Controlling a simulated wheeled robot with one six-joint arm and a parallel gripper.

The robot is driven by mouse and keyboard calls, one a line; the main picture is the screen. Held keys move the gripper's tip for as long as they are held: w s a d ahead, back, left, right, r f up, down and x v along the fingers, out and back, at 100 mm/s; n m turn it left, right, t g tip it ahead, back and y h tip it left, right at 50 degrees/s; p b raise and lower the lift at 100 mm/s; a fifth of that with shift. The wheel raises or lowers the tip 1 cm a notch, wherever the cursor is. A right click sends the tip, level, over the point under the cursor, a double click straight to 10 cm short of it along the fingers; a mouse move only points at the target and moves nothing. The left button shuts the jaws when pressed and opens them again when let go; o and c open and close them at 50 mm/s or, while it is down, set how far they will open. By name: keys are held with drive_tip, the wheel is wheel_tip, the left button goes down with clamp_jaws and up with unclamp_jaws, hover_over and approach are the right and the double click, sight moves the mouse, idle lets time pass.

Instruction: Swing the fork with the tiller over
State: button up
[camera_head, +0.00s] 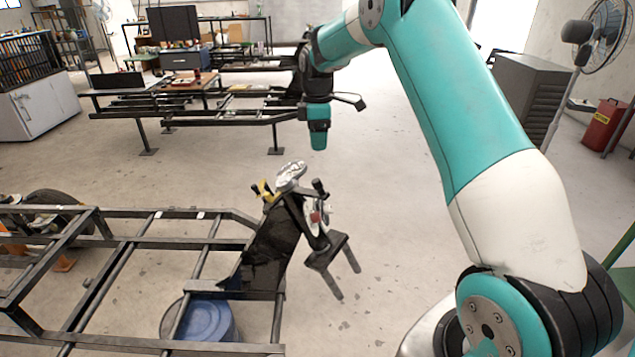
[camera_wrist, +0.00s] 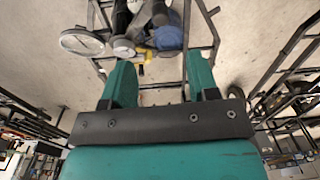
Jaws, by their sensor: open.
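A dark fork-like part (camera_head: 328,252) with two prongs pointing down and right hangs at the end of the black steel frame in the head view. Above it are a silver part (camera_head: 291,176), a yellow part (camera_head: 263,190) and a short black handle (camera_head: 320,187); I cannot tell which is the tiller. My gripper (camera_head: 318,146) points down, above and apart from this assembly. In the wrist view my gripper (camera_wrist: 160,70) is open, with nothing held between its teal fingers. Beyond the fingertips are a round pale disc (camera_wrist: 82,42), black cylindrical parts (camera_wrist: 122,18) and a yellow piece (camera_wrist: 140,55).
The frame (camera_head: 205,243) runs across the lower left, with a blue drum (camera_head: 205,320) beneath it. A second frame (camera_head: 200,119) stands behind. A grey cabinet (camera_head: 530,90), a fan (camera_head: 605,35) and a red bin (camera_head: 605,122) are at right. The floor around the assembly's right side is clear.

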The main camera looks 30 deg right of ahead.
sight(317, 179)
drive_tip(key=f+p, duration=0.1)
drive_tip(key=f, duration=0.6)
drive_tip(key=f+p, duration=0.2)
drive_tip(key=f, duration=0.5)
drive_tip(key=shift+s+a, duration=0.15)
drive_tip(key=shift+s, duration=0.05)
drive_tip(key=shift+c, duration=0.2)
clamp_jaws()
